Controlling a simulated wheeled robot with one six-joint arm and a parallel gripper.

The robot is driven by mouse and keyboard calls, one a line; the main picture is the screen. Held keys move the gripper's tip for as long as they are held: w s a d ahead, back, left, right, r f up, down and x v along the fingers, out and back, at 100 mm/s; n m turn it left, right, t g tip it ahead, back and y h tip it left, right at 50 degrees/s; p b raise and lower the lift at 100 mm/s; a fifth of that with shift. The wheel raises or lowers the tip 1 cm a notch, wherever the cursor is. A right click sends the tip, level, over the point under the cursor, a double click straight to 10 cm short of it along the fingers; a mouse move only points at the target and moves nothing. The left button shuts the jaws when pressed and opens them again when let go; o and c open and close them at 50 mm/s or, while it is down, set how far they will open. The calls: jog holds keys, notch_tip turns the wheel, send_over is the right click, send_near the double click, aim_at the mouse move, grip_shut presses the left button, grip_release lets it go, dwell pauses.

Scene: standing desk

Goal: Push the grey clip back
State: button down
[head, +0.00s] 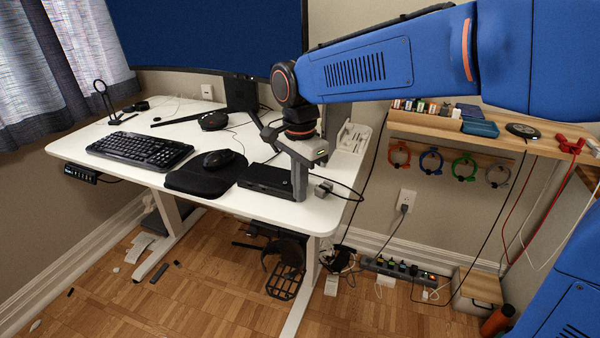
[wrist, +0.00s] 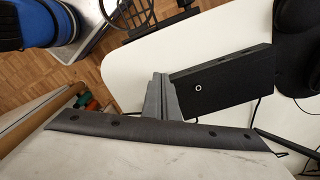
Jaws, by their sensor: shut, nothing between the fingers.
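A small grey clip-like block (head: 324,187) sits at the right edge of the white desk in the head view, with a dark cable beside it. I take it for the grey clip. I cannot make it out in the wrist view, where the fingers and palm may hide it. My gripper (head: 298,198) points down over the desk's right end, just left of the block, with a small gap seen between them. Its fingers are together and empty. In the wrist view the grey fingers (wrist: 160,76) are pressed together beside a black box; whether they touch it is unclear.
The black box (head: 262,180) lies on the white desk (head: 225,205) close left of my fingers. A mouse (head: 218,158) on a black pad and a keyboard (head: 140,148) lie farther left. A wooden shelf (head: 480,138) with coloured rings hangs at right.

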aim_at(323, 185)
jog(key=shift+f, duration=0.9)
jog(key=shift+w+d, duration=0.75)
jog(key=shift+d, duration=0.15)
jog(key=shift+w+d, duration=0.55)
jog(key=shift+d, duration=0.1)
jog(key=shift+w+d, duration=1.2)
jog(key=shift+d, duration=0.2)
